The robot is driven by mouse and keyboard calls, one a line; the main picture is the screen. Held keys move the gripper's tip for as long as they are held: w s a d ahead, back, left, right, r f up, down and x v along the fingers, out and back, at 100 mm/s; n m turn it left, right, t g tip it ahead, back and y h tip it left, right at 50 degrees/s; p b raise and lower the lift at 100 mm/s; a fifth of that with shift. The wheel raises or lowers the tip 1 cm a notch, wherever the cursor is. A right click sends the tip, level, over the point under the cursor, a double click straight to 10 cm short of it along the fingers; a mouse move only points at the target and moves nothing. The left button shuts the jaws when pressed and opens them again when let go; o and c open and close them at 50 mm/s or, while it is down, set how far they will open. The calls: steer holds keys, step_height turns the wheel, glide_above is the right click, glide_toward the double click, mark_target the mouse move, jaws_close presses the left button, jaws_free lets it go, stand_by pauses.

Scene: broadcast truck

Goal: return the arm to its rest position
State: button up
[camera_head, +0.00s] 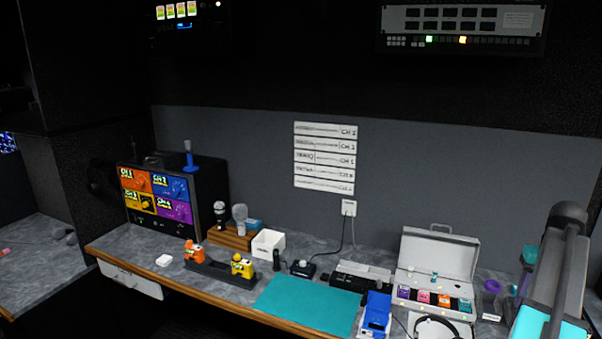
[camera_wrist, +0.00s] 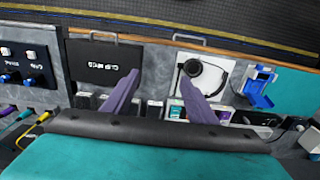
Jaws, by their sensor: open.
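My arm (camera_head: 560,265) stands at the right edge of the head view, grey with a teal part low down, in front of the right end of the desk. Its gripper is not clear in that view. In the wrist view my gripper (camera_wrist: 160,78) shows two purple fingers spread well apart, open with nothing between them. Behind the fingers are a black labelled panel (camera_wrist: 103,65) and a white panel with black headphones (camera_wrist: 193,68). I cannot tell how far the fingers are from these. The wide teal and black body at the bottom of the wrist view is mine.
The desk (camera_head: 118,243) holds a monitor (camera_head: 159,197), a white box (camera_head: 268,244), a teal mat (camera_head: 305,305), a blue device (camera_head: 376,314) and an open white case (camera_head: 438,262) with coloured blocks. The headphones (camera_head: 436,320) lie before the case. The mat is bare.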

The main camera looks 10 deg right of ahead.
steer(key=w+a+f+n+g+y, duration=0.1)
steer(key=w+a+f, duration=0.3)
steer(key=a+f, duration=0.4)
steer(key=w+a+f+n, duration=0.1)
steer(key=w+a+f, duration=0.45)
steer(key=f, duration=0.45)
steer(key=a+f+n+g, duration=0.1)
steer(key=a+f+n, duration=0.1)
steer(key=a+f, duration=1.45)
steer(key=s+a+f+n+g, duration=0.1)
steer(key=s+a+f, duration=0.4)
steer(key=a, duration=0.4)
steer(key=s+a+f+n+g, duration=0.1)
steer(key=s+a+f, duration=0.1)
steer(key=a+f, duration=0.55)
steer(key=s+a+f+n+g+h, duration=0.1)
steer(key=s+a+f, duration=0.2)
steer(key=s+a, duration=0.35)
steer(key=s+a+f, duration=0.3)
steer(key=s+a, duration=0.2)
steer(key=s, duration=0.2)
step_height(320, 180, down, 13)
steer(key=s+b, duration=0.1)
steer(key=b, duration=1.2)
steer(key=shift+n+g, duration=0.3)
steer(key=shift+g, duration=0.1)
